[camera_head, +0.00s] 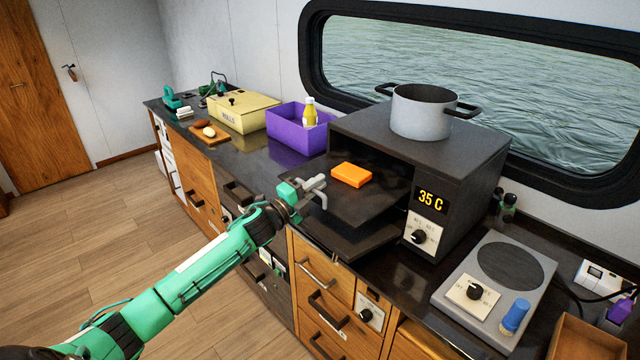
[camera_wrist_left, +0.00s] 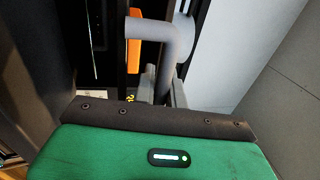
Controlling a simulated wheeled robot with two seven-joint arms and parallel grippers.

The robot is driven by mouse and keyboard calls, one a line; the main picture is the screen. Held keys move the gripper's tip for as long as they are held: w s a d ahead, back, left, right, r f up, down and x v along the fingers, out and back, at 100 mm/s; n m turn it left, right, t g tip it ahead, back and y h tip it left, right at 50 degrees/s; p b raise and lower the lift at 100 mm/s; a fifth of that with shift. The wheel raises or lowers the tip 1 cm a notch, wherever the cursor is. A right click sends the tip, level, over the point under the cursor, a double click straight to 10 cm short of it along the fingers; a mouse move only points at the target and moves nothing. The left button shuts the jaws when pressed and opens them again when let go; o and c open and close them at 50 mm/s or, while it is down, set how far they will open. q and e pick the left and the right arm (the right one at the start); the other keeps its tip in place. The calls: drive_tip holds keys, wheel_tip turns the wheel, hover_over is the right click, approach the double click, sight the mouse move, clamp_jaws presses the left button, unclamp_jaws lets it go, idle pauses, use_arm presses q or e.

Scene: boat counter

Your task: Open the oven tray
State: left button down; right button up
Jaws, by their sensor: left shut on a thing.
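The oven (camera_head: 470,170) is a dark box on the counter, its front open, with a display reading 35 C. The dark oven tray (camera_head: 330,200) sticks out of the opening toward the left arm, and an orange block (camera_head: 351,175) lies on it. A dark oven door (camera_head: 365,238) hangs open below the tray. In the left wrist view the grey fingers (camera_wrist_left: 160,60) stand beside dark surfaces and the orange block (camera_wrist_left: 134,55). My right gripper is not in view.
A grey pot (camera_head: 422,112) stands on top of the oven. A purple bin (camera_head: 290,138) with a yellow bottle (camera_head: 309,112) and a yellow box (camera_head: 242,112) stand left of the oven. A hot plate (camera_head: 498,285) is at the right. The floor in front is clear.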

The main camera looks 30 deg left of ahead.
use_arm(q)
drive_tip(key=c, duration=1.8)
unclamp_jaws()
drive_tip(key=shift+o, duration=0.4)
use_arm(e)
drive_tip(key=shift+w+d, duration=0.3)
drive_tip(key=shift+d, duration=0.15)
